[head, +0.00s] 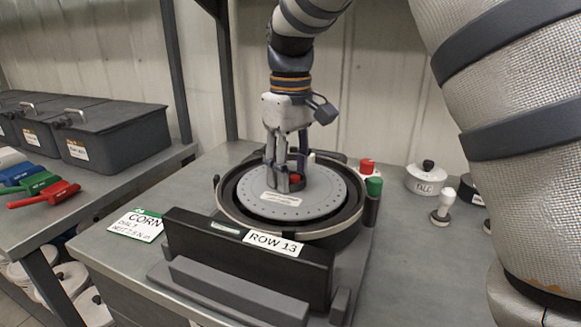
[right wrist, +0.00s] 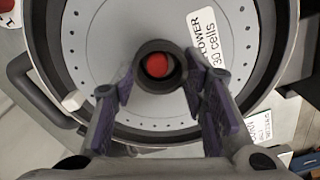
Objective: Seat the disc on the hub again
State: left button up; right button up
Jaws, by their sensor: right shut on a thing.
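The grey disc (head: 322,205), with a ring of small holes and a white label, lies level in the round black housing (head: 228,208). It fills much of the right wrist view (right wrist: 110,35). My right gripper (head: 289,186) points down at the disc's middle, shut on its dark central collar (right wrist: 143,78); in the right wrist view its purple fingers (right wrist: 160,90) stand either side of the collar. The red top of the hub (right wrist: 157,65) shows inside the collar, a little off its centre. I cannot tell whether the disc touches its seat. My left gripper is out of view.
The ROW 13 box (head: 240,255) stands before the housing. A green-capped post (head: 373,200) and red knob (head: 367,167) are close by its right. A talc pot (head: 427,178) and white-knobbed piece (head: 443,205) stand farther right. A CORN card (head: 140,224) lies left.

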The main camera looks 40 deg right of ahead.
jog(key=shift+f, duration=0.2)
jog(key=shift+f, duration=0.3)
jog(key=shift+f, duration=0.5)
dwell(1.2)
jog(key=o, duration=1.2)
jog(key=c, duration=0.3)
